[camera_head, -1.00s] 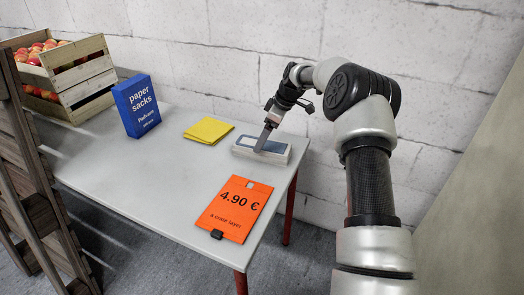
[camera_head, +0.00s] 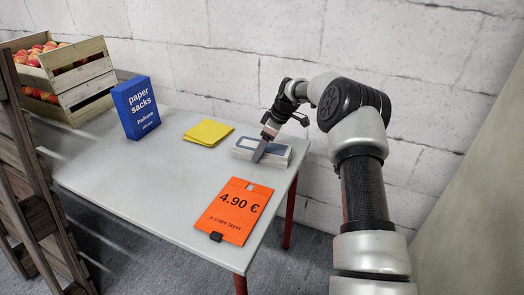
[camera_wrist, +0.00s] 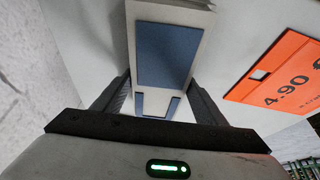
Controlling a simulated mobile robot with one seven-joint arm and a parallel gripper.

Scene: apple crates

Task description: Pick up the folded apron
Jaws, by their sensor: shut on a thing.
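The folded apron (camera_head: 276,156) looks like a flat, pale, layered bundle with a blue panel on top. It lies at the right back of the table, near the wall. My gripper (camera_head: 259,156) reaches down over it from the wall side. In the wrist view, the apron (camera_wrist: 168,52) runs between the two fingers of my gripper (camera_wrist: 158,88), one on each side, and they are shut on it. In the head view a finger hides part of its top. The bundle appears to rest on the table; any small gap beneath cannot be seen.
An orange price card (camera_head: 234,211) lies at the table's front right. A yellow folded cloth (camera_head: 208,132) lies left of the apron, and a blue paper sacks box (camera_head: 136,107) stands further left. Apple crates (camera_head: 62,78) are stacked at far left. The white wall (camera_head: 240,60) is close behind.

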